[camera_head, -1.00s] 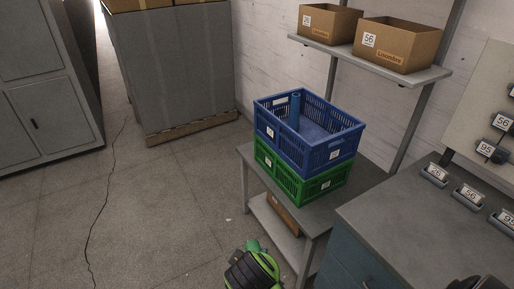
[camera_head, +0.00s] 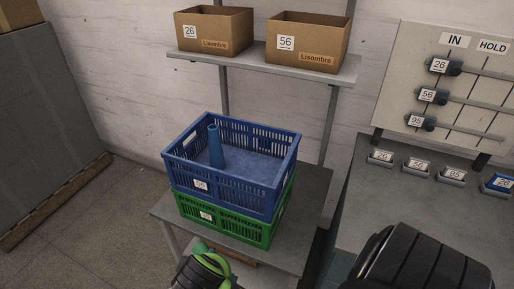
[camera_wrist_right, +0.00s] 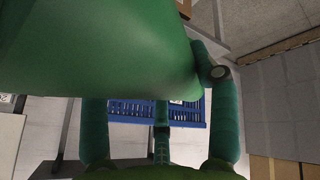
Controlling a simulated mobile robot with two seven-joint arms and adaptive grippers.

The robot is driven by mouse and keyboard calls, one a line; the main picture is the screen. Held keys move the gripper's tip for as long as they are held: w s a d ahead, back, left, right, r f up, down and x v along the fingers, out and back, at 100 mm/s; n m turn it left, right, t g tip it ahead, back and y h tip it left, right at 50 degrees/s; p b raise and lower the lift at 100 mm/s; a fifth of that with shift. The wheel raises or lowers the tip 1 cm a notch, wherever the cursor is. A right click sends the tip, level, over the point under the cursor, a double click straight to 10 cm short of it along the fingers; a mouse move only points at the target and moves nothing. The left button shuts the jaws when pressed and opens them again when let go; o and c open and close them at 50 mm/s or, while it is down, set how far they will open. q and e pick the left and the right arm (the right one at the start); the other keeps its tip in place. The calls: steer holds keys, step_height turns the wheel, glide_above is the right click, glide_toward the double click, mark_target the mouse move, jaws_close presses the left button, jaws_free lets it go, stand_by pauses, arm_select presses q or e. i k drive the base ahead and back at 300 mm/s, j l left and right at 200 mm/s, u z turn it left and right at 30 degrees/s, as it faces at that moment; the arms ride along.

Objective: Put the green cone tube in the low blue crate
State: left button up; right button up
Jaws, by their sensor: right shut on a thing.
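A blue crate (camera_head: 235,188) sits on top of a green crate (camera_head: 237,229) on a grey table. A blue tube (camera_head: 215,146) stands upright inside the blue crate, near its left back. In the right wrist view the green cone tube (camera_wrist_right: 110,50) fills the upper left, very close to the camera. My right gripper (camera_wrist_right: 160,100) is shut on it, with its fingertips partly hidden behind it. The blue crate (camera_wrist_right: 130,110) shows beyond the fingers, partly covered. A green and black part (camera_head: 205,268) shows low in front of the crates in the head view.
A shelf above the crates holds two cardboard boxes (camera_head: 213,31) (camera_head: 307,42). A grey bench (camera_head: 400,220) with numbered holders stands to the right, below a board marked IN and HOLD (camera_head: 450,85). The blue crate's top is open.

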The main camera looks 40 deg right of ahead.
mark_target(235, 161)
steer(key=i+j+z, duration=0.15)
steer(key=z, duration=0.25)
steer(key=i+j+z, duration=0.2)
steer(key=z, duration=0.25)
steer(key=i+j+z, duration=0.2)
steer(key=z, duration=0.2)
steer(key=j+z, duration=0.45)
steer(key=i+l, duration=0.05)
